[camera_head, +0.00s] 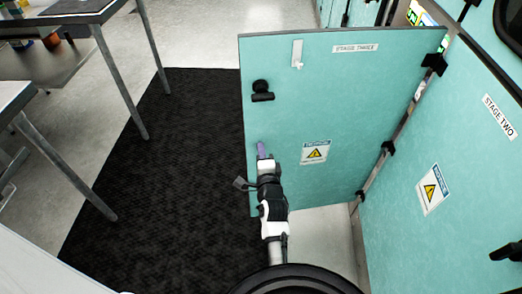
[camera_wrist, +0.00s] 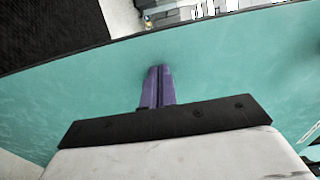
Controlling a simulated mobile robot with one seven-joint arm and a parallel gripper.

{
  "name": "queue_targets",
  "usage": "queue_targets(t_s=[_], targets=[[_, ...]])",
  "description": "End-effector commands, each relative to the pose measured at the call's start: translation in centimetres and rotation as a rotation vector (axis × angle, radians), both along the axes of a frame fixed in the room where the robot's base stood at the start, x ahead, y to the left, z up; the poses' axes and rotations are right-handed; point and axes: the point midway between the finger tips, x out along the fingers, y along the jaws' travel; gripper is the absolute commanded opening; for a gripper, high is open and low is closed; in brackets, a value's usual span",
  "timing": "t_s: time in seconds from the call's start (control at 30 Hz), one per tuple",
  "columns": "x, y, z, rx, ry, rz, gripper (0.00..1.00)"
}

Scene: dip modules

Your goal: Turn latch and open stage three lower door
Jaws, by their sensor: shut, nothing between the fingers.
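The teal stage three door (camera_head: 350,100) stands swung open, hinged along its right edge, with its labelled face toward me. Its black latch (camera_head: 262,92) sits near the free left edge; whether it is turned I cannot tell. My gripper (camera_head: 262,150) is shut and empty, its purple fingers below the latch, near the free edge. In the wrist view the purple fingers (camera_wrist: 157,86) are together and point at the teal door panel (camera_wrist: 230,70). They are close to the panel; whether they touch it I cannot tell.
A teal stage two panel (camera_head: 465,165) stands at the right, with a black handle (camera_head: 506,251). A dark mat (camera_head: 165,160) covers the floor left of the door and looks clear. Metal-legged tables (camera_head: 80,12) stand at the upper left.

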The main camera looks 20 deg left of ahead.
Motion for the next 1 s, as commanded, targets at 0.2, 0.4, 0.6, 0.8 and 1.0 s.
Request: queue_targets(t_s=[0.2, 0.4, 0.6, 0.8, 1.0], targets=[[0.1, 0.1, 0.0, 0.0, -0.001, 0.0, 0.0], [2.2, 1.2, -0.3, 0.005, -0.002, -0.002, 0.0], [5.7, 3.0, -0.4, 0.005, -0.002, -0.003, 0.0], [9.1, 4.4, -0.4, 0.004, -0.001, -0.003, 0.0], [11.1, 5.2, -0.2, 0.001, 0.0, 0.0, 0.0]])
